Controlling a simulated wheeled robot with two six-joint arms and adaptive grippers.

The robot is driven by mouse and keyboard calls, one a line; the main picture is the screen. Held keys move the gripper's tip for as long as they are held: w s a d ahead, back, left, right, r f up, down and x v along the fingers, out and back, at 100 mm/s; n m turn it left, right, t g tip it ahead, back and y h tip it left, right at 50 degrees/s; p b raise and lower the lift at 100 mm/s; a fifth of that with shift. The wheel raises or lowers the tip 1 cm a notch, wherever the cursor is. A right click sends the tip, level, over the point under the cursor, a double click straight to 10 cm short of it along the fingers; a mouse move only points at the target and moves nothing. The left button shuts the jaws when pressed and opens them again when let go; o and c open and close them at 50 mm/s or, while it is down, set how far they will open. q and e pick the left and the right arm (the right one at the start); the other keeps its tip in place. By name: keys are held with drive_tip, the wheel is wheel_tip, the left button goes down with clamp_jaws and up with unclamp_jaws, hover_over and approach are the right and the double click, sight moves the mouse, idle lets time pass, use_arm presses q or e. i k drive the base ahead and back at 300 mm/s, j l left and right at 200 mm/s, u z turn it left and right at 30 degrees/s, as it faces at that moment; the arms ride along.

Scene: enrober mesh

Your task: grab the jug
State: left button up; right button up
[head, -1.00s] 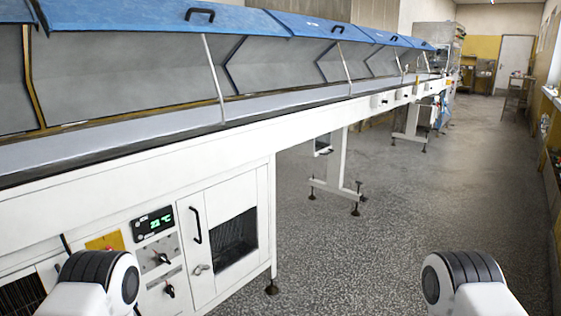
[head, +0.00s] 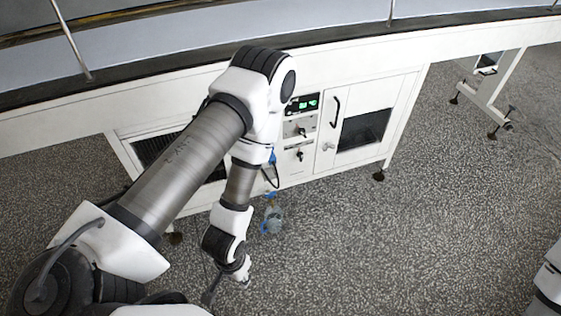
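A small clear, bluish jug (head: 273,219) with blue parts stands on the speckled floor in front of the white machine, partly beside my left forearm. My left arm comes in from the left, bends at the elbow over the machine's front and hangs down. My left gripper (head: 213,289) is low in the picture, to the left of and below the jug, apart from it. Its fingers are small and dark, and I cannot tell whether they are open. My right gripper is out of view; only a bit of my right arm shows at the right edge.
The long white enrober (head: 408,95) with its belt runs across the top. Its cabinet has a green display (head: 304,103), knobs and a black door handle (head: 335,110). A blue item with a dark loop (head: 271,172) hangs by the cabinet. The floor (head: 400,240) to the right is clear.

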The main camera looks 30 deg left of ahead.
sight(273, 215)
drive_tip(key=u, duration=1.05)
drive_tip(key=i+l, duration=0.1)
drive_tip(key=l, duration=0.35)
drive_tip(key=i+l, duration=0.1)
drive_tip(key=l, duration=0.4)
drive_tip(key=u, duration=0.05)
